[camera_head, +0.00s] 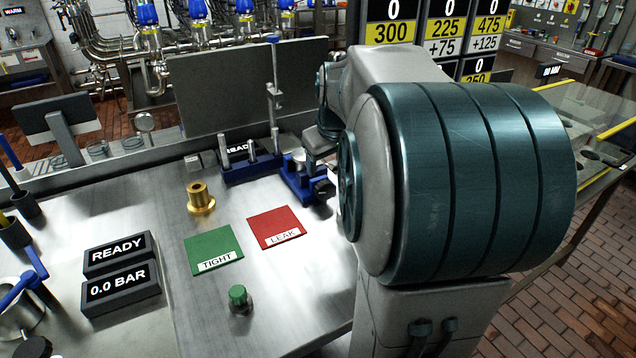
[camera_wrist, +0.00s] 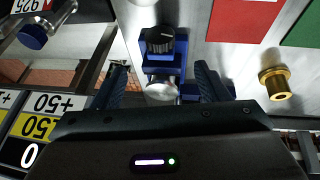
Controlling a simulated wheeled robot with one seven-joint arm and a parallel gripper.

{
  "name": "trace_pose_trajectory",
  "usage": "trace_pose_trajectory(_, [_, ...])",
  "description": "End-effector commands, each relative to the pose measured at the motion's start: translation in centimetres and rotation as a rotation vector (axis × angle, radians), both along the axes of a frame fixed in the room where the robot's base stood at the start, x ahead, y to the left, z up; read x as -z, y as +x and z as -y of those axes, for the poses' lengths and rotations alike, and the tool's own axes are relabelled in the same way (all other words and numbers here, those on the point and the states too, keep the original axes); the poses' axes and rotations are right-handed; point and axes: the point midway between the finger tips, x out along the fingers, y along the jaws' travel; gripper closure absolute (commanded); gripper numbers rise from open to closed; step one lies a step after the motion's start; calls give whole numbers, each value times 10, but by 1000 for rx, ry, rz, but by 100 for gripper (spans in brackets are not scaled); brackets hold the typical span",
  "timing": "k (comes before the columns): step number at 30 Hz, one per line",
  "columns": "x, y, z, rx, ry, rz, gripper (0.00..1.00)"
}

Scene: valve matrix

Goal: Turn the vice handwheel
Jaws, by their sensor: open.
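The blue vice (camera_head: 296,184) stands on the steel bench, partly hidden behind my arm in the head view. In the wrist view the vice (camera_wrist: 178,62) lies ahead of my gripper, with its black ribbed handwheel (camera_wrist: 160,40) at the far end. The handwheel bears a light pointer mark. A round silver part (camera_wrist: 158,90) shows at the vice's near end, between my fingers in the picture. My gripper (camera_wrist: 162,82) is open, its two dark fingers apart on either side of that part. Nothing is held. The handwheel is beyond the fingertips. Contact with the vice cannot be told.
A brass fitting (camera_head: 201,198) stands left of the vice. A red LEAK mat (camera_head: 274,228) and a green TIGHT mat (camera_head: 213,250) lie nearer. A blue rack with metal pins (camera_head: 251,168) stands beside the vice. A green button (camera_head: 239,298) is at the front.

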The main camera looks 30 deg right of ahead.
Motion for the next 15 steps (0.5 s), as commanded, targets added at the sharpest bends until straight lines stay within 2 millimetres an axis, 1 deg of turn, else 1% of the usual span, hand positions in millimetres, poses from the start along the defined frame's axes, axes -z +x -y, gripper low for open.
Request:
trace_pose_trajectory(1, [11, 3, 1, 1, 3, -6, 32])
trace_pose_trajectory(9, [65, 25, 9, 2, 4, -7, 32])
trace_pose_trajectory(12, [81, 32, 12, 2, 3, -6, 32])
trace_pose_trajectory(15, [93, 38, 14, 2, 3, -5, 32])
